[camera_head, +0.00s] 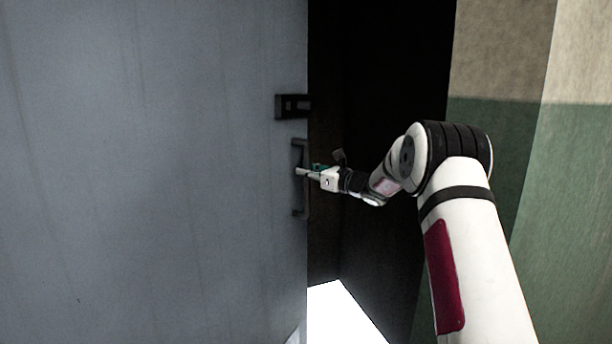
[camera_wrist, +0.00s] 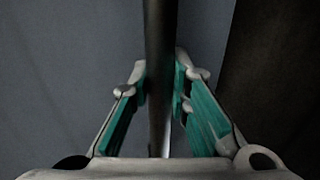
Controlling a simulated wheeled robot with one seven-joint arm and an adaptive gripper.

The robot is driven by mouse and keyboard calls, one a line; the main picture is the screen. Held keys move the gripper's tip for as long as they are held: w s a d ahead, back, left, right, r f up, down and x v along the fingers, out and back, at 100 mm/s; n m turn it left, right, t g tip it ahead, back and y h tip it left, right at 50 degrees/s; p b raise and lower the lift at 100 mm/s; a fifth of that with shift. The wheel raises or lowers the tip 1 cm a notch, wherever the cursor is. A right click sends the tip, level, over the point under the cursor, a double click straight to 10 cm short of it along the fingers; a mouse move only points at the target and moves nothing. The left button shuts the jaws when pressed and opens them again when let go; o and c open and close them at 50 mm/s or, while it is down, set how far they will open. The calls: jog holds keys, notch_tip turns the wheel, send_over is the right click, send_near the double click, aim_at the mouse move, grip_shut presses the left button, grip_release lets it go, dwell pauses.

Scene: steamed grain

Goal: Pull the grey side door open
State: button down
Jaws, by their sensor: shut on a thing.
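The grey side door (camera_head: 150,170) fills the left half of the head view. Its edge stands apart from the frame, with a dark gap to its right. A vertical bar handle (camera_head: 301,206) is fixed near that edge. My gripper (camera_head: 303,172) is shut on the handle from the right side. In the wrist view the dark handle bar (camera_wrist: 160,60) runs upright between the two teal-padded fingers of my gripper (camera_wrist: 160,85), with the grey door surface (camera_wrist: 80,60) behind it.
A dark latch box (camera_head: 292,106) sits on the door above the handle. A dark opening (camera_head: 380,70) lies right of the door edge, with a bright white patch (camera_head: 340,312) at its foot. A beige and green wall (camera_head: 575,180) stands at the right behind my arm.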

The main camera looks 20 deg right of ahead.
jog(key=c, duration=1.5)
grip_release()
jog(key=v, duration=1.2)
jog(key=shift+d, duration=0.1)
